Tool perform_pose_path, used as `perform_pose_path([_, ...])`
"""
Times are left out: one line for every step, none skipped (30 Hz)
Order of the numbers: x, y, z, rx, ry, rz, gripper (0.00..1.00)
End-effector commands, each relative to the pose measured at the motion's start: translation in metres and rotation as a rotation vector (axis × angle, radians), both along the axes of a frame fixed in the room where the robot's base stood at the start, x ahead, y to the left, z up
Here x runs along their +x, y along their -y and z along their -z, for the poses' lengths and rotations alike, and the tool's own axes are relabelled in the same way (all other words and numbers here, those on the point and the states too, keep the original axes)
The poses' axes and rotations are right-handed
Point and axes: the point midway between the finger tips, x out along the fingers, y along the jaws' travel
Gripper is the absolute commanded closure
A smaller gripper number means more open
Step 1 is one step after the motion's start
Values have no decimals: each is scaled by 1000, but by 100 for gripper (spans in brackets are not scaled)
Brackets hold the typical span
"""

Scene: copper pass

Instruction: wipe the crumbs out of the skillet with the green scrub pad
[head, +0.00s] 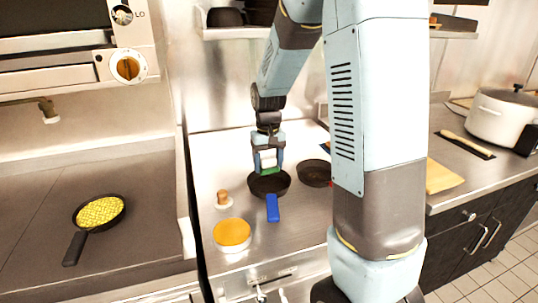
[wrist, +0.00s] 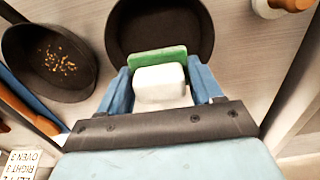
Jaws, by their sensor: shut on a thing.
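My gripper (head: 267,163) is shut on the white block (wrist: 160,84) on the back of the green scrub pad (wrist: 157,60). In the head view the pad (head: 270,171) is over the blue-handled dark skillet (head: 260,189); I cannot tell whether it touches. In the wrist view this pan (wrist: 160,20) shows no crumbs in its visible part, and the pad and gripper hide the rest. A second dark skillet (head: 315,173) stands to its right in the head view. In the wrist view this skillet (wrist: 45,85) is at the left, with several yellow-brown crumbs (wrist: 62,55) inside.
A wooden-topped shaker (head: 222,198) and a round orange-topped dish (head: 232,233) stand left of the blue-handled skillet. A pan of yellow food (head: 99,211) is on the left counter. A white pot (head: 500,115) stands far right. A wall shelf (head: 235,33) is above.

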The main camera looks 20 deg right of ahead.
Motion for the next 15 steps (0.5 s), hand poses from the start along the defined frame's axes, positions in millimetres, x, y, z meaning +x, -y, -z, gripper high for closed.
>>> perform_pose_path([1, 0, -6, 0, 3, 0, 63])
perform_pose_path([1, 0, -8, 0, 3, 1, 63])
perform_pose_path([1, 1, -12, 0, 3, 1, 63])
perform_pose_path([1, 1, -15, 0, 3, 2, 63])
perform_pose_path([1, 1, -17, 0, 3, 2, 63])
perform_pose_path([1, 2, -20, 0, 3, 3, 63])
perform_pose_path([1, 2, -22, 0, 2, 4, 63])
perform_pose_path([0, 2, -24, 0, 2, 4, 63])
perform_pose_path([0, 2, -25, 0, 2, 5, 63])
perform_pose_path([0, 3, -26, 0, 2, 5, 63])
perform_pose_path([0, 3, -27, 0, 1, 6, 63])
perform_pose_path([0, 3, -27, 0, 1, 6, 63])
perform_pose_path([0, 3, -27, 0, 1, 6, 63])
perform_pose_path([0, 3, -27, 0, 1, 7, 63])
perform_pose_path([0, 3, -27, 0, 1, 7, 63])
